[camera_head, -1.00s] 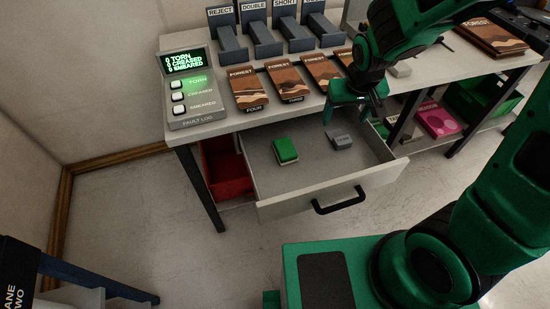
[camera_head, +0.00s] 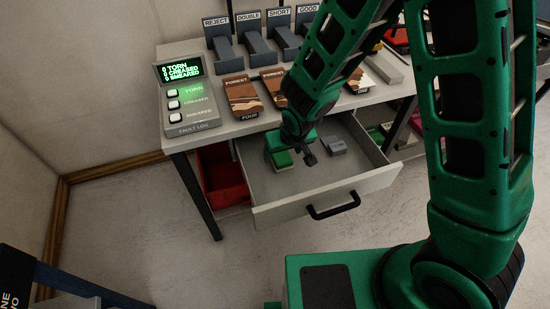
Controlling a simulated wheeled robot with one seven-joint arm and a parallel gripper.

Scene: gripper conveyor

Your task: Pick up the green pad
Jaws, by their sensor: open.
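The green pad (camera_head: 283,160) lies on the floor of the open drawer (camera_head: 325,179), toward its left side. Part of it is hidden by my gripper. My gripper (camera_head: 291,160) is open and reaches down into the drawer, right at the pad. One finger shows at the right of the pad and a green part shows at its left. I cannot tell whether the fingers touch the pad.
A grey block (camera_head: 337,146) lies in the drawer to the right. The fault log box (camera_head: 189,104) and several brown forest cards (camera_head: 241,96) are on the table above. A red bin (camera_head: 224,180) is left of the drawer. The drawer's front wall has a black handle (camera_head: 333,206).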

